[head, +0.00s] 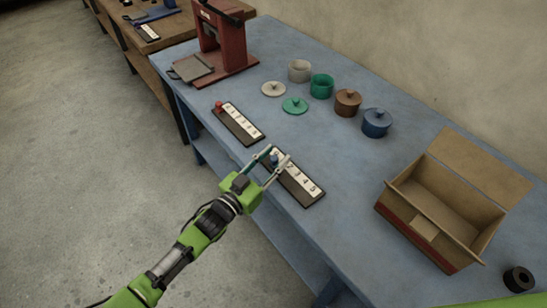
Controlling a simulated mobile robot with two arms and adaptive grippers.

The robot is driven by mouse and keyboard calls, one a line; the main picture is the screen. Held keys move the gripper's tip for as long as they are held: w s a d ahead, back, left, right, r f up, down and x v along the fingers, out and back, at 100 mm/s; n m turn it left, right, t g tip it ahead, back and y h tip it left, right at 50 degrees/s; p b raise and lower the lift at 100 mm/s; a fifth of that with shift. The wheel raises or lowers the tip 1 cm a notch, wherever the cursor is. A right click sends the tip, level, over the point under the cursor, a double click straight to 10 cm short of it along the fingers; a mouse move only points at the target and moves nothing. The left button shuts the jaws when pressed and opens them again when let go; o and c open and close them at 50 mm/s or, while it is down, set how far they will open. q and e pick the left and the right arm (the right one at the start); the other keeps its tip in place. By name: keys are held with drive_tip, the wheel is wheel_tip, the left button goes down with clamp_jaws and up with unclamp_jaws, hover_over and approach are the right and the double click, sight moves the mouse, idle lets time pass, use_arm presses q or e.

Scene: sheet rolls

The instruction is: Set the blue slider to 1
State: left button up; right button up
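The blue slider's knob (274,159) sits near the upper left end of a dark slider board with a white number strip (305,183). Digits 2 to 5 read along the strip towards the lower right; the marks near the knob are partly hidden by my gripper. My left gripper (278,153) is over this end of the board, its two fingers apart, one on each side of the knob. I cannot tell whether either finger touches it.
A second slider board (240,123) with a red knob (219,106) lies up and left. Behind are a red press (228,42), several pots and lids such as the blue pot (376,122), and an open cardboard box (450,206). A black ring-shaped thing (518,279) is lower right.

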use_arm(q)
drive_tip(key=v, duration=1.2)
drive_tip(key=a+f+n+g+y, duration=0.1)
drive_tip(key=a+f+y, duration=0.25)
drive_tip(key=f, duration=0.45)
drive_tip(key=a+f+n+y, duration=0.15)
drive_tip(key=a+f, duration=0.25)
drive_tip(key=f, duration=0.5)
drive_tip(key=s+a+f+g+y, duration=0.1)
drive_tip(key=s+a+f, duration=0.15)
drive_tip(key=f, duration=0.25)
drive_tip(key=s+a+f+n+g+y, duration=0.1)
drive_tip(key=s+a+f+g+y, duration=0.1)
drive_tip(key=s+f, duration=0.25)
drive_tip(key=s+a+f+g+y, duration=0.1)
drive_tip(key=s+a+f, duration=0.15)
drive_tip(key=f, duration=0.35)
drive_tip(key=s+a+f+n+g+y, duration=0.1)
drive_tip(key=s+f+g, duration=0.3)
drive_tip(key=s, duration=1.2)
drive_tip(key=s+a+f+n+g+y, duration=0.1)
drive_tip(key=s+f+g, duration=0.3)
drive_tip(key=s+f, duration=0.8)
drive_tip(key=s+a, duration=0.1)
drive_tip(key=s, duration=0.3)
drive_tip(key=shift+a, duration=0.3)
drive_tip(key=shift+w+f, duration=0.1)
drive_tip(key=shift+w, duration=0.05)
